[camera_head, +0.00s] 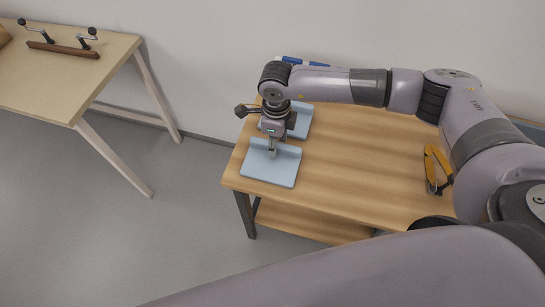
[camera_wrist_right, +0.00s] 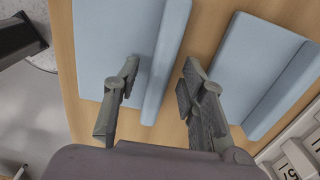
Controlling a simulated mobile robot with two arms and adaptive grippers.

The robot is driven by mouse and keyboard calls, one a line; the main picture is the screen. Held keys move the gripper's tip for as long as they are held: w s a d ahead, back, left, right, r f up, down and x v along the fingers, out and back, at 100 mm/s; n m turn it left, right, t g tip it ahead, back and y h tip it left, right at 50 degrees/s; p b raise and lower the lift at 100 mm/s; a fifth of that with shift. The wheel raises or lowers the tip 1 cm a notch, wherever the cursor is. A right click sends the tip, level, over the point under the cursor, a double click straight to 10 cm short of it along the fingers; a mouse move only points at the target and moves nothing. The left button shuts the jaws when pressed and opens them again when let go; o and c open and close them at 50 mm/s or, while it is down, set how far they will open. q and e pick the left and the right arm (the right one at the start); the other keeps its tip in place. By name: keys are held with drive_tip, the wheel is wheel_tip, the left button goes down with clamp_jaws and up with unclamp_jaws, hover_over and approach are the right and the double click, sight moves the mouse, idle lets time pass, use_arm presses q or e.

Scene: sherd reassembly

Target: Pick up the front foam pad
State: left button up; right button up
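The front foam pad (camera_head: 263,174) is a light blue slab with a raised ridge along its back side, flat near the front left corner of the wooden table. In the right wrist view it is the left blue pad (camera_wrist_right: 112,50). My right gripper (camera_head: 272,153) points down at the ridge. In the right wrist view its fingers (camera_wrist_right: 157,82) are apart, one on each side of the ridge, with nothing clearly gripped; contact cannot be told. A second blue pad (camera_wrist_right: 245,60) lies behind, partly hidden by my arm in the head view (camera_head: 302,124). My left gripper is not in view.
The table (camera_head: 350,160) is mostly clear in the middle. A yellow-handled tool (camera_head: 432,165) lies at its right. Blue items (camera_head: 305,62) show behind my right arm. Another wooden table (camera_head: 60,80) with a clamp-like fixture (camera_head: 62,48) stands at the left across open floor.

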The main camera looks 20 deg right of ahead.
clamp_jaws()
drive_tip(key=shift+r, duration=0.15)
idle(0.4)
